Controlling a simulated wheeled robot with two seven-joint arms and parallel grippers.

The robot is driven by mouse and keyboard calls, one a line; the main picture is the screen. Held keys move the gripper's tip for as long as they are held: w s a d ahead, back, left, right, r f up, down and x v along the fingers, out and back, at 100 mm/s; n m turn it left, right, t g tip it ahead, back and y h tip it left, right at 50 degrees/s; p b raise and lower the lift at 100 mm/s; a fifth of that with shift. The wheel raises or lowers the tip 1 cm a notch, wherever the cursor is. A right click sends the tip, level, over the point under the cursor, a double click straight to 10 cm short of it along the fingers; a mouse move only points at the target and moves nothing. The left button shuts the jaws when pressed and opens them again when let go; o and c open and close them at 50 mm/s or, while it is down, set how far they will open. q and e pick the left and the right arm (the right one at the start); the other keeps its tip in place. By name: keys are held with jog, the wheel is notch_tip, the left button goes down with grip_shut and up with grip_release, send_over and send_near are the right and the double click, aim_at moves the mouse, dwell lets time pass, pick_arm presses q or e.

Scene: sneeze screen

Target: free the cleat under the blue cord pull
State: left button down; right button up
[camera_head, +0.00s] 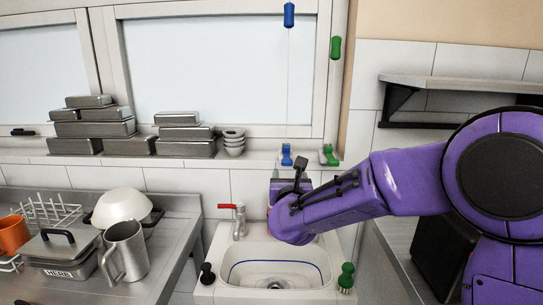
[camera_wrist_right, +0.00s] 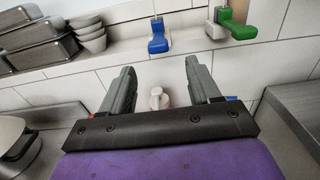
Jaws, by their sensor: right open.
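The blue cord pull (camera_head: 289,14) hangs high in front of the window. A thin cord line runs between it and the blue cleat (camera_head: 287,155) on the sill. The cleat also shows in the right wrist view (camera_wrist_right: 157,44), beyond my fingertips. My right gripper (camera_wrist_right: 160,70) is open with nothing gripped. It is below the blue cleat and apart from it, pointing toward the wall. In the head view my right wrist over the sink partly hides this gripper. How the cord sits on the cleat is too small to tell. My left gripper is not in view.
A green cleat (camera_head: 329,155) sits close right of the blue one, under a green pull (camera_head: 336,48). Metal containers (camera_head: 178,133) and stacked bowls (camera_head: 234,143) stand left on the sill. A red-handled tap (camera_head: 238,222) rises at the sink (camera_head: 232,250). A shelf (camera_head: 460,86) is at right.

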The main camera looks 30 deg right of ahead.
aim_at(287, 159)
jog(key=p+x, duration=0.1)
jog(key=x, duration=0.2)
jog(key=p+x, duration=0.1)
jog(key=x, duration=0.2)
jog(key=p+x, duration=0.1)
jog(key=x, duration=0.2)
jog(key=shift+w+r, duration=0.2)
jog(key=shift+w, duration=0.3)
jog(key=shift+w+d+p, duration=0.3)
jog(key=shift+w+p, duration=0.05)
jog(key=shift+w, duration=0.05)
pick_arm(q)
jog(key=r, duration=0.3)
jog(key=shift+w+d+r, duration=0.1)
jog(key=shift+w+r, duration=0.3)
pick_arm(e)
jog(key=shift+s, duration=0.15)
grip_shut()
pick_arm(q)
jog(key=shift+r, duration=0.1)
